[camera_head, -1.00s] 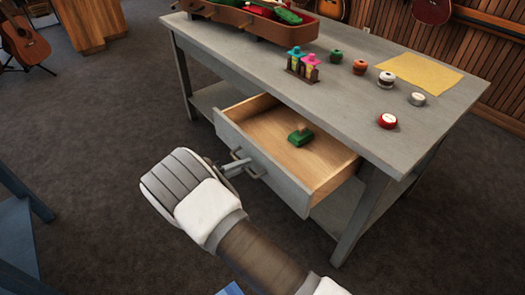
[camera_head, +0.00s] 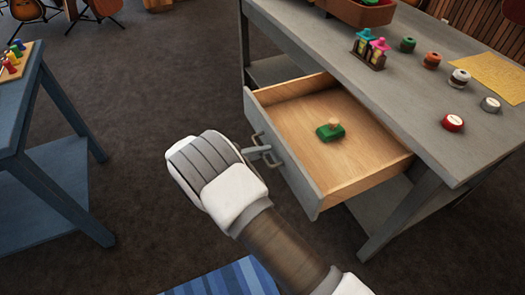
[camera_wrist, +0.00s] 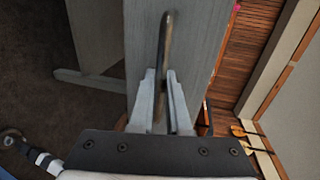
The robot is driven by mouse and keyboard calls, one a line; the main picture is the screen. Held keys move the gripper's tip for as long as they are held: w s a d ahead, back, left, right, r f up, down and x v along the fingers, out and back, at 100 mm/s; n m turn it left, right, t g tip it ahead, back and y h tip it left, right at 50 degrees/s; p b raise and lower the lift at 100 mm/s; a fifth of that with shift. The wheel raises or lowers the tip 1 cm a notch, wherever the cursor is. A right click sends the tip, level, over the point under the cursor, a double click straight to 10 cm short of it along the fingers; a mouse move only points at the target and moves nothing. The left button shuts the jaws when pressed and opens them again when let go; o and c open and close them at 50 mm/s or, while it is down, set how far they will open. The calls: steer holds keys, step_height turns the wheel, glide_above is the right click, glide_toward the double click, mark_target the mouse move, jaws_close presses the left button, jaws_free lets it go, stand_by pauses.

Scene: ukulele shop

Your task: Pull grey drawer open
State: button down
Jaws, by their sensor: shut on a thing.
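The grey drawer (camera_head: 290,165) stands well open from the grey table (camera_head: 405,95), its pale wooden inside showing. My gripper (camera_head: 262,153) is at the drawer front, shut on the metal handle (camera_head: 271,157). In the wrist view the handle (camera_wrist: 166,35) runs between the two fingers (camera_wrist: 160,105) against the grey drawer front (camera_wrist: 200,40). The far end of the handle is partly hidden by the fingers.
On the grey table are a small rack with coloured tops (camera_head: 370,50), several round jars (camera_head: 431,61), a yellow sheet (camera_head: 490,75) and a brown box (camera_head: 357,12). A blue table (camera_head: 50,150) stands at the left. Dark carpet (camera_head: 150,85) lies clear between the tables.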

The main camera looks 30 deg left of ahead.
steer(key=c, duration=0.9)
jaws_free()
steer(key=p+v, duration=0.1)
steer(key=v, duration=1.6)
steer(key=shift+s+a, duration=0.1)
steer(key=shift+s, duration=0.15)
steer(key=shift+w, duration=0.1)
